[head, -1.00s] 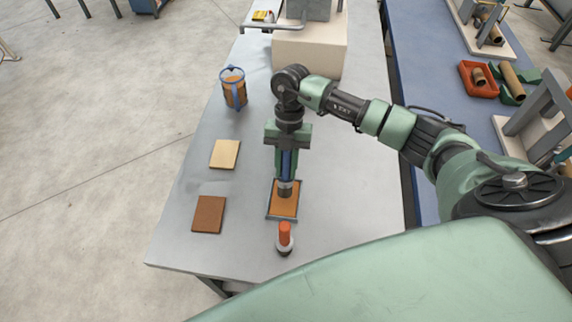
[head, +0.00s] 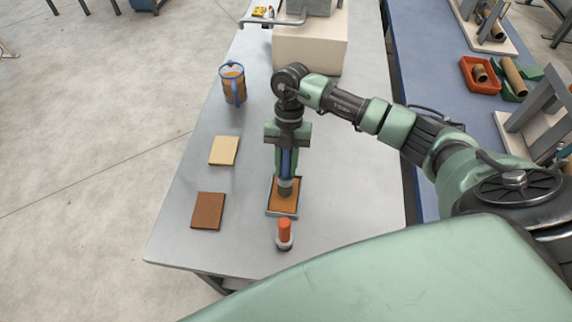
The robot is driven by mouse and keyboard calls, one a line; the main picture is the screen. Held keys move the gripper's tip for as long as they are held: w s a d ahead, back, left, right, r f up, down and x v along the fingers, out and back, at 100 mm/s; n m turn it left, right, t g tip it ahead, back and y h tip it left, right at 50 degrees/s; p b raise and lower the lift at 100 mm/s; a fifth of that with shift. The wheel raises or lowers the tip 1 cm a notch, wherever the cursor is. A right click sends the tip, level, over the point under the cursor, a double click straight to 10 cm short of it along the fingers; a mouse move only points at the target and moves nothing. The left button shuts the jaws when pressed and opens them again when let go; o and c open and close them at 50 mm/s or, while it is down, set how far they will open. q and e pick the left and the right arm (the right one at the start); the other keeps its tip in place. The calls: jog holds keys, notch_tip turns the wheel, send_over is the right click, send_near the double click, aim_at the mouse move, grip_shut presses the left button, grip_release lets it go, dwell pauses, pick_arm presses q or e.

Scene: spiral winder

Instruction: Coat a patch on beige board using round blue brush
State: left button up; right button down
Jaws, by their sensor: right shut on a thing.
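My right gripper (head: 287,150) is shut on the round blue brush (head: 287,165), which points straight down. The brush's dark lower end is in or just above a shallow grey-rimmed tray (head: 271,212) of orange-brown coating; I cannot tell how deep it is. The beige board (head: 224,151) lies flat on the table to the left of the gripper, and its visible face is plain. A brown board (head: 208,211) lies nearer, below the beige one. My left gripper is not in view.
An orange-topped object (head: 284,233) stands just in front of the tray. A blue-framed jug (head: 233,84) with brown contents stands at the table's left edge. A cream block (head: 308,52) is at the back. The grey table (head: 345,190) is clear to the right.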

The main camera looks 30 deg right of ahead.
aim_at(286, 158)
jog(key=shift+f, duration=0.55)
dwell(1.1)
jog(key=shift+r+p, duration=2.6)
jog(key=shift+r, duration=1)
jog(key=shift+f, duration=0.1)
